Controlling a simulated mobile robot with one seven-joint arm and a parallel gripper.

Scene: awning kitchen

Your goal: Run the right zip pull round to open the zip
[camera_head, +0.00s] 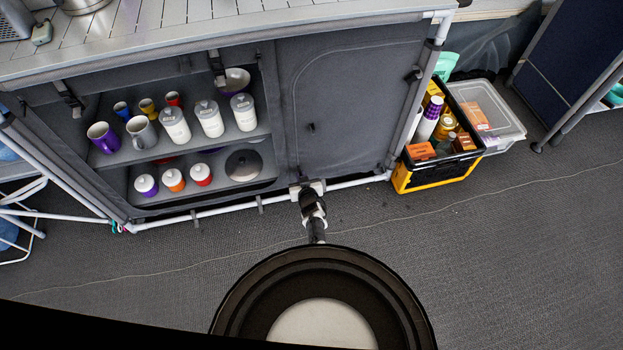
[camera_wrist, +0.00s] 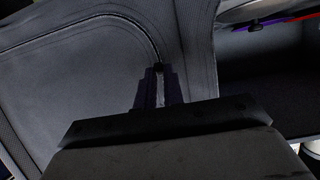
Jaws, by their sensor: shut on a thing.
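The right door panel (camera_head: 345,100) of the grey fabric cabinet is closed, with a curved zip seam around its edge. My gripper (camera_head: 307,187) is at the panel's lower left corner, close to the bottom rail. In the wrist view my gripper (camera_wrist: 159,78) has its two fingers together at the end of the curved zip line (camera_wrist: 125,20). A small dark piece, the right zip pull (camera_wrist: 158,67), shows at the fingertips. My gripper is shut on it, and the fingers hide most of it in the wrist view. In the head view my gripper covers it.
Left of the panel, open shelves (camera_head: 190,150) hold mugs, canisters and a lid. A pale tube rail (camera_head: 230,207) runs along the cabinet's bottom. A black and yellow crate (camera_head: 432,175) and a clear box (camera_head: 502,125) stand to the right. The floor in front is clear.

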